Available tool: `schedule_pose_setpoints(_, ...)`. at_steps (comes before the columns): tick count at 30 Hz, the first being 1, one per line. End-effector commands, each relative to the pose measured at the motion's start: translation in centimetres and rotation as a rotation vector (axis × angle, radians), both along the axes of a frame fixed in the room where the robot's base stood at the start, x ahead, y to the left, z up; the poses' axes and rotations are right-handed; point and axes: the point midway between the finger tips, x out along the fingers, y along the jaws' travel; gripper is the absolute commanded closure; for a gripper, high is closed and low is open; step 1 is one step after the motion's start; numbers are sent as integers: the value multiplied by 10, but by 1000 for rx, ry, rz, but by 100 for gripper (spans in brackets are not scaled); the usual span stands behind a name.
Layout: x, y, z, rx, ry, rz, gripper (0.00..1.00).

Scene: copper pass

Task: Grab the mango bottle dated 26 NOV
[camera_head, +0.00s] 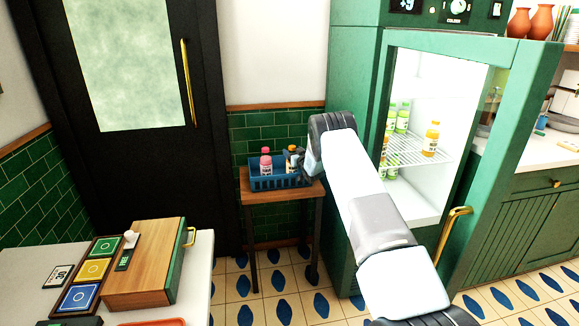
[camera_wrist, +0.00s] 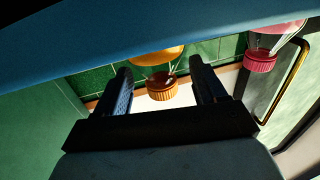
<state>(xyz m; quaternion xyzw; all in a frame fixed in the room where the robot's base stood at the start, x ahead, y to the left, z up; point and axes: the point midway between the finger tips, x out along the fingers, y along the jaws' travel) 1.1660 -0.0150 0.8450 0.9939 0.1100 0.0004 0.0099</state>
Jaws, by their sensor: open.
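A blue crate (camera_head: 268,183) on a small wooden table holds a pink bottle (camera_head: 265,163) and an orange-capped bottle (camera_head: 291,151), partly hidden by my gripper (camera_head: 299,160). In the wrist view my gripper (camera_wrist: 165,86) is open, with the orange cap (camera_wrist: 163,90) showing between its two fingers and apart from both. The pink cap (camera_wrist: 260,62) shows at the right. Another orange bottle (camera_head: 431,140) stands on the wire shelf of the open fridge. No date is readable on any bottle.
The green fridge (camera_head: 350,90) stands open, with several green-yellow bottles (camera_head: 402,118) inside. My arm crosses in front of it. A counter at the lower left holds a wooden box (camera_head: 145,265) and coloured tiles (camera_head: 93,270). A black door (camera_head: 205,170) is behind.

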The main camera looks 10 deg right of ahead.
Motion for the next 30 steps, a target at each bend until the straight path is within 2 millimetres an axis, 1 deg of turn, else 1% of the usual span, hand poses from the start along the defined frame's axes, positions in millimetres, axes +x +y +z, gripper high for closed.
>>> schedule_pose_setpoints(2, 0, 0, 0, 0, 0, 0, 30)
schedule_pose_setpoints(24, 0, -1, 0, 0, 0, -1, 100)
schedule_pose_setpoints(30, 0, -1, 0, 0, -1, -1, 100)
